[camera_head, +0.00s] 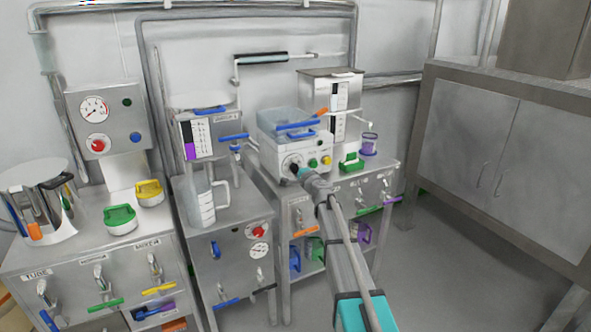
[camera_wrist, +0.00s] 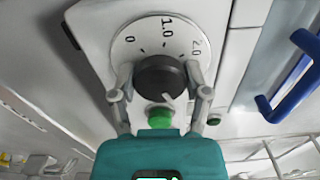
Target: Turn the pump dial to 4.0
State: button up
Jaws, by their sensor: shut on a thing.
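The pump (camera_head: 265,146) is a white box with a clear hopper on top, on the middle bench in the head view. Its round white dial plate (camera_wrist: 127,44) shows 0, 1.0 and 2.0 in the wrist view; the rest of the scale is hidden or out of view. The black dial knob (camera_wrist: 160,76) sits at the plate's centre. My gripper (camera_wrist: 160,84) has one finger on each side of the knob and is shut on it. In the head view my gripper (camera_head: 299,171) reaches the pump's front. I cannot clearly tell where the knob points.
A green button (camera_wrist: 160,117) lies close to the knob, near my fingers. A blue handle (camera_wrist: 291,85) stands out at the right in the wrist view. A measuring jug (camera_head: 201,202) stands on the bench to the left. The floor (camera_head: 450,270) at right is clear.

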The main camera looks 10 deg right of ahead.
jog(key=shift+m, duration=0.6)
jog(key=o, duration=1.1)
jog(key=shift+o, duration=0.2)
jog(key=v, duration=1.2)
